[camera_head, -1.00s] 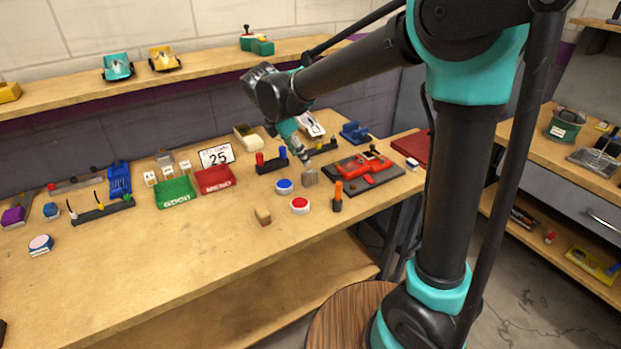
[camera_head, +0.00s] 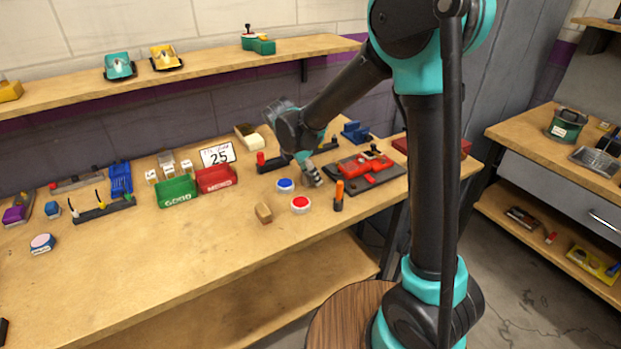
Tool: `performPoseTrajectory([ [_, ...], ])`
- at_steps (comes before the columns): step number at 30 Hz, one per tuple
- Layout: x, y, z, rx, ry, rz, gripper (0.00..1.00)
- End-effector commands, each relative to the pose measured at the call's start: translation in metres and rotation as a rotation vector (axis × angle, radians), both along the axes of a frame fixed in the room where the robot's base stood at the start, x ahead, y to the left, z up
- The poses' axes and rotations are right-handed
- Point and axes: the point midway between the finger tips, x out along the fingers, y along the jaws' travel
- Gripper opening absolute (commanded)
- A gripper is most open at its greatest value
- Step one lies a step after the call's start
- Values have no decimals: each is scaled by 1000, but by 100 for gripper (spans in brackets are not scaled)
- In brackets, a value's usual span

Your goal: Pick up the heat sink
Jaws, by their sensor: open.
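The heat sink (camera_head: 314,179) is a small grey, finned piece on the workbench, between the blue button and the red tray fixture. My gripper (camera_head: 308,167) reaches down over it from the upper left, its teal hand tilted. The gripper is open, with its fingertips at or just above the heat sink. The hand and fingers hide part of the heat sink. I cannot tell whether the fingers touch it or straddle it.
A blue button (camera_head: 285,185) and a red button (camera_head: 300,205) stand close by. An orange-handled tool (camera_head: 339,194) stands to the right, before the red fixture (camera_head: 364,165) on its dark plate. A small tan block (camera_head: 264,212) lies at the front.

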Motion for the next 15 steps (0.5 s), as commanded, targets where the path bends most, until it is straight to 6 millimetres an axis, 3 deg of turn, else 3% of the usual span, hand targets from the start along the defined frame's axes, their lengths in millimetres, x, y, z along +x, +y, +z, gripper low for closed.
performPoseTrajectory([
  [4, 0, 0, 0, 0, 0, 0, 44],
  [15, 0, 0, 1, 0, 0, 0, 0],
])
